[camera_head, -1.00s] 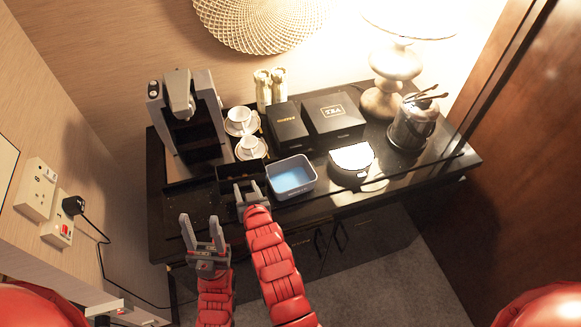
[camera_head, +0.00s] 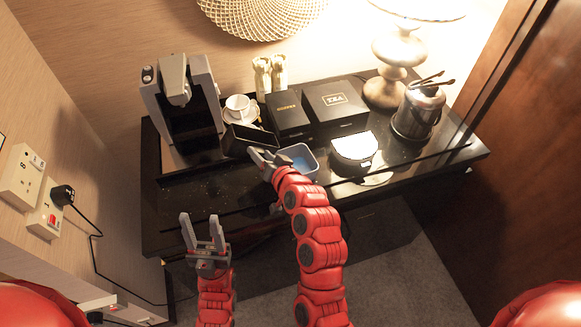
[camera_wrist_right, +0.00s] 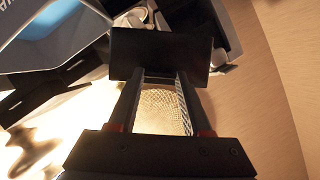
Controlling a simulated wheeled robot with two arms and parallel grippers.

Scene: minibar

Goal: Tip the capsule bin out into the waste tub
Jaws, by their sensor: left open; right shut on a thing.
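The capsule bin is a black open box (camera_head: 236,141), off the counter and tilted, in front of the white cups. My right gripper (camera_head: 262,156) is shut on its near side. In the right wrist view the bin (camera_wrist_right: 160,48) is a dark panel between the fingertips (camera_wrist_right: 160,76). Its contents are hidden. The waste tub (camera_head: 312,162), grey with a blue inside, stands on the counter just right of the bin, partly hidden by my right gripper; it also shows at upper left in the right wrist view (camera_wrist_right: 95,12). My left gripper (camera_head: 201,222) is open and empty before the counter's front edge.
The coffee machine (camera_head: 184,100) stands at left. A cup and saucer (camera_head: 238,105), black boxes (camera_head: 337,105) and a lamp (camera_head: 395,62) are behind. A black-and-white item (camera_head: 354,148) and an ice bucket (camera_head: 418,112) stand right of the tub. The counter's front left is clear.

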